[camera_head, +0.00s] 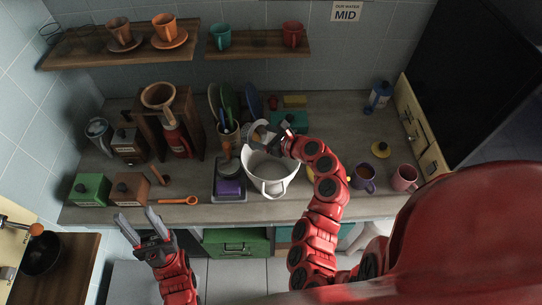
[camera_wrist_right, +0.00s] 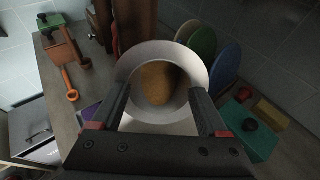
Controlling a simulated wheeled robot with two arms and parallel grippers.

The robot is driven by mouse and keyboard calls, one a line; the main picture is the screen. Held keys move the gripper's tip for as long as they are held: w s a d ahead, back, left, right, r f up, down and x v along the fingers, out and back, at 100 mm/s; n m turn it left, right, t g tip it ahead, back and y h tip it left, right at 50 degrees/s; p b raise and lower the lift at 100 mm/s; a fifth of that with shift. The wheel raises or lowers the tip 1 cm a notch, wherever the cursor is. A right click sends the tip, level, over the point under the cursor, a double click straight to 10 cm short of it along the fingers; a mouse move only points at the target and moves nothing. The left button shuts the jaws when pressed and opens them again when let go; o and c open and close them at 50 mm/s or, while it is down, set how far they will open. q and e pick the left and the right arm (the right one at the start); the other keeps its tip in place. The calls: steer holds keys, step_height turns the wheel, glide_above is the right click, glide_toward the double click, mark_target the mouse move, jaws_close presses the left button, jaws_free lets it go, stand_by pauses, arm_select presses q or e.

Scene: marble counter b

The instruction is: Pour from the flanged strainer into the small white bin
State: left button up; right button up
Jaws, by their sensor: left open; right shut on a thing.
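My right gripper (camera_head: 277,143) is shut on the flanged strainer (camera_head: 257,132), above the back rim of the small white bin (camera_head: 272,184). In the right wrist view, the strainer's pale round flange (camera_wrist_right: 203,65) lies between the fingers of the right gripper (camera_wrist_right: 160,96), with brown contents (camera_wrist_right: 157,83) inside. The strainer appears tilted; I cannot tell whether anything is falling from it. The white bin stands upright on the counter with a handle at its front, its inside partly visible. My left gripper (camera_head: 138,215) is open and empty, in front of the counter's left part.
A dark scale with a purple block (camera_head: 229,188) stands just left of the bin. An orange spoon (camera_head: 178,200) lies further left. Upright plates (camera_head: 231,103) stand behind. A purple mug (camera_head: 364,175) and pink mug (camera_head: 404,177) stand to the right.

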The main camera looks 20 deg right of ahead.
mark_target(256, 124)
steer(key=shift+d+f+b, duration=0.1)
steer(key=shift+b, duration=0.4)
steer(key=shift+s+d+f+t+b, duration=0.1)
steer(key=shift+s+f+t+b, duration=0.15)
steer(key=shift+b, duration=0.65)
steer(key=s+d+t+y+b, duration=0.1)
steer(key=b, duration=0.5)
steer(key=shift+s+f, duration=0.1)
steer(key=shift+f, duration=0.25)
steer(key=shift+r, duration=0.1)
steer(key=shift+s+t+y+b, duration=0.1)
steer(key=shift+t+y+b, duration=0.25)
steer(key=shift+b, duration=0.1)
steer(key=shift+s+r+t+y+b, duration=0.1)
steer(key=shift+t+y+b, duration=0.3)
steer(key=shift+b, duration=0.7)
steer(key=shift+s+d+r+t+y+b, duration=0.1)
steer(key=shift+d+r+t+y+b, duration=0.1)
steer(key=shift+r+t+b, duration=0.3)
steer(key=shift+s+d+r+t+y+b, duration=0.1)
steer(key=shift+r+t+y+b, duration=0.1)
steer(key=shift+r+b, duration=0.35)
steer(key=shift+s+d+r+t+y+b, duration=0.15)
steer(key=shift+r+t+y+b, duration=0.35)
steer(key=shift+b, duration=0.55)
steer(key=shift+s+r+t+y+b, duration=0.25)
steer(key=shift+r+t+b, duration=0.35)
steer(key=shift+b, duration=0.4)
